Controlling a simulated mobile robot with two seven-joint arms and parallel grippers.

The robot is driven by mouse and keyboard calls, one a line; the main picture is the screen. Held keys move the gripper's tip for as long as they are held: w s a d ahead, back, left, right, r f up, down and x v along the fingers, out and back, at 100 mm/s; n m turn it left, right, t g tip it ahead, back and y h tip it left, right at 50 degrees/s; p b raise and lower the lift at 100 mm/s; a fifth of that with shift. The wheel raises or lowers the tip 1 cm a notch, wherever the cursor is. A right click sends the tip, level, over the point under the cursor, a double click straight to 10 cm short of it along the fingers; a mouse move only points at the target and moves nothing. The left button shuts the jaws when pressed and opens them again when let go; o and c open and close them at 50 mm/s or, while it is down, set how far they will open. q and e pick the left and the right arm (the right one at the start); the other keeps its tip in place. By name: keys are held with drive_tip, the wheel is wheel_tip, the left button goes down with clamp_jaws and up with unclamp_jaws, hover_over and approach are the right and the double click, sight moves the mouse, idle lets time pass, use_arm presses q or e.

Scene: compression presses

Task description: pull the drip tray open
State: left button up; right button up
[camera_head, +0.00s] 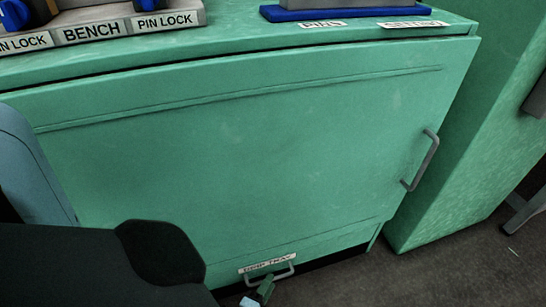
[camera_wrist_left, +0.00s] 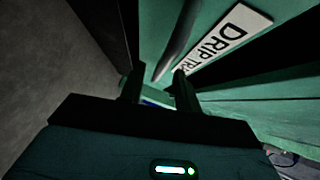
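The drip tray (camera_head: 330,243) is the low green front at the bottom of the green cabinet, with a "DRIP TRAY" label (camera_head: 267,263) and a grey bar handle (camera_head: 280,272). It looks closed. My left gripper (camera_head: 260,292) is at this handle, mostly cut off by the lower picture edge. In the left wrist view, the two dark fingers of the gripper (camera_wrist_left: 156,88) stand apart, with the grey handle (camera_wrist_left: 180,38) reaching down toward the gap between them. I cannot tell whether they touch it. The label (camera_wrist_left: 228,35) shows beside it. My right gripper is not in view.
The large green cabinet door (camera_head: 250,150) has its own grey vertical handle (camera_head: 424,160) at the right. Fixtures with "BENCH" and "PIN LOCK" labels (camera_head: 92,33) stand on top. Another green cabinet (camera_head: 475,150) is at the right. Dark floor (camera_head: 450,265) lies open at lower right.

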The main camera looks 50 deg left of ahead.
use_arm(q)
drive_tip(key=shift+b+x, duration=0.4)
drive_tip(key=shift+x, duration=1)
drive_tip(key=shift+c, duration=0.2)
clamp_jaws()
